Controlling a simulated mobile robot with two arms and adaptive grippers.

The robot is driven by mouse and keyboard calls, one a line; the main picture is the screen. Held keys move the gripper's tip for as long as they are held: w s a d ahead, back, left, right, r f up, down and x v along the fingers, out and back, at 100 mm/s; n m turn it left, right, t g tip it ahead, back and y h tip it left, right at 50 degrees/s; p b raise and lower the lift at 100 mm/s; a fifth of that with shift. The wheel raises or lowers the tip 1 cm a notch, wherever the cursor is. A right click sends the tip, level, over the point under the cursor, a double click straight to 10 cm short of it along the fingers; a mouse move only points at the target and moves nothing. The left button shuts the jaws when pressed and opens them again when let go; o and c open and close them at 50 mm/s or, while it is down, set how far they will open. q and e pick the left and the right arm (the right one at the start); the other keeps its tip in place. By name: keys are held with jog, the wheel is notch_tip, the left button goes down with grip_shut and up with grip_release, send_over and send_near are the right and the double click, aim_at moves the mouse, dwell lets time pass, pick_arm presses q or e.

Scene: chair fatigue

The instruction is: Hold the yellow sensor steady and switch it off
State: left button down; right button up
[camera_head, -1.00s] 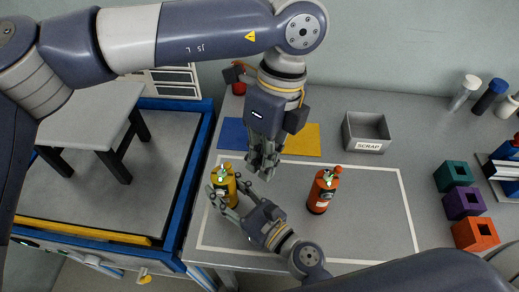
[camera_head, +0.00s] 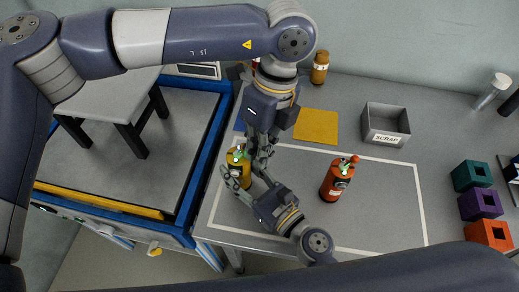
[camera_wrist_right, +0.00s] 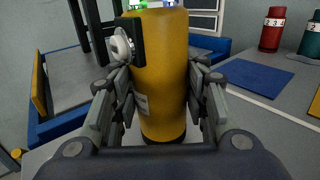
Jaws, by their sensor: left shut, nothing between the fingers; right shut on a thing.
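The yellow sensor (camera_head: 238,170) is an upright yellow cylinder on the left of the white-outlined table area. It fills the middle of the right wrist view (camera_wrist_right: 163,85), with a black side block carrying a round silver knob (camera_wrist_right: 121,46) and green and blue bits at its cropped top. My right gripper (camera_head: 240,178) is shut around its body, one finger on each side. My left gripper (camera_head: 258,160) is shut and empty, pointing down close beside the sensor's upper right. Whether it touches the sensor, I cannot tell.
An orange sensor (camera_head: 336,180) stands right of my grippers. A grey SCRAP bin (camera_head: 386,138) and a yellow mat (camera_head: 316,126) lie behind. An amber cylinder (camera_head: 320,68) stands at the back. Coloured blocks (camera_head: 480,204) line the right.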

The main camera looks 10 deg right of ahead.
aim_at(240, 162)
pick_arm(q)
jog(key=shift+a+r+h, duration=0.1)
jog(key=shift+a+h, duration=0.05)
jog(key=shift+h, duration=0.45)
jog(key=shift+g+h, duration=0.3)
jog(key=shift+w+a+r+h, duration=0.1)
jog(key=shift+a+r+h, duration=0.1)
jog(key=shift+h, duration=0.2)
jog(key=shift+w+a+r, duration=0.15)
jog(key=shift+a+r, duration=0.1)
jog(key=shift+a, duration=0.05)
jog(key=h, duration=0.1)
jog(key=a+g+h, duration=0.1)
jog(key=h, duration=0.1)
jog(key=a+h, duration=0.1)
jog(key=shift+w+a+r+m+g, duration=0.25)
jog(key=shift+w+r+m+g, duration=0.05)
jog(key=shift+w+r+g, duration=0.1)
jog(key=shift+d+r, duration=0.1)
